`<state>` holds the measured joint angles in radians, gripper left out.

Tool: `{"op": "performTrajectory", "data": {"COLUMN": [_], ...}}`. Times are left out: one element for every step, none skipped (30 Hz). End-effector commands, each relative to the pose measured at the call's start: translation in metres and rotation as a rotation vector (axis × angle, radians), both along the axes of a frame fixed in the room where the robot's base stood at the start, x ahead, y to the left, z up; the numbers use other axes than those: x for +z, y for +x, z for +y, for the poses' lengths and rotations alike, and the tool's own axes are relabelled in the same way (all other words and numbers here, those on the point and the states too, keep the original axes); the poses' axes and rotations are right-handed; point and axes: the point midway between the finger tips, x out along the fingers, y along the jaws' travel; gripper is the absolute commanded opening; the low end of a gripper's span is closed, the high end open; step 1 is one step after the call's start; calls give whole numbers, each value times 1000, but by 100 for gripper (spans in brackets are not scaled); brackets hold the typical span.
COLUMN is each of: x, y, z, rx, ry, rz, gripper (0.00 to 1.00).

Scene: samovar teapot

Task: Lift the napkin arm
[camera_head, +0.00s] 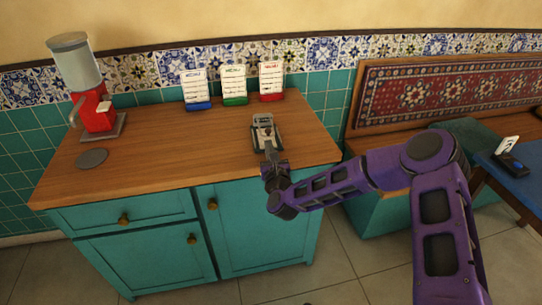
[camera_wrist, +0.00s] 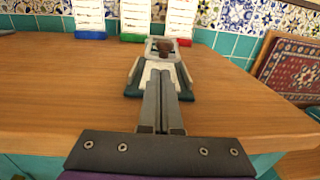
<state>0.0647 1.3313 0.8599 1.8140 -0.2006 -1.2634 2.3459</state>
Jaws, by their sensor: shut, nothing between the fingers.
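A small napkin holder (camera_head: 264,124) with a dark base, a pale middle and a grey arm lies on the wooden counter. It also shows in the wrist view (camera_wrist: 187,75), straight ahead, with a brown knob (camera_wrist: 165,47) inside the grey frame at its far end. My gripper (camera_head: 269,152) is at the holder's near end, over the counter's front part. In the wrist view its two grey fingers (camera_wrist: 161,75) are together and empty, pointing at the holder and covering part of its middle. I cannot tell whether the fingertips touch the arm.
On the counter (camera_head: 180,150), three menu cards (camera_head: 234,86) stand at the back. A red dispenser (camera_head: 95,105) and a grey disc (camera_head: 91,158) are at the left. A bench (camera_head: 400,125) and a blue table (camera_head: 520,185) are at the right. The counter's middle is clear.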

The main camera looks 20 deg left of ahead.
Motion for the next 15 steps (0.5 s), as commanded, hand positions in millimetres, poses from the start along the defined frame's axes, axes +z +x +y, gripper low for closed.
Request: {"op": "performTrajectory", "data": {"x": [0, 0, 0, 0, 0, 0, 0, 0, 0, 0, 0, 0, 0, 1, 2], "y": [3, 4, 5, 5, 5, 5, 5, 5, 5, 5, 5, 5, 5, 5, 5], "z": [2, 2, 3, 3, 3, 4, 4, 3, 3, 3, 3, 3, 3, 3, 3], "rx": [0, 1, 1, 1, 1, 1, 1, 1, 1, 1, 1, 1, 1, 1, 1], "ry": [0, 0, 0, 0, 0, 1, 1, 1, 1, 1, 1, 1, 0, 0, -1], "rz": [-1, 0, 0, 0, 0, 0, 0, 0, 0, 0, 0, 0, 1, 1, 3], "gripper": [0, 0, 0, 0, 0, 0, 0, 0, 0, 0, 0, 0, 0, 0, 0]}}
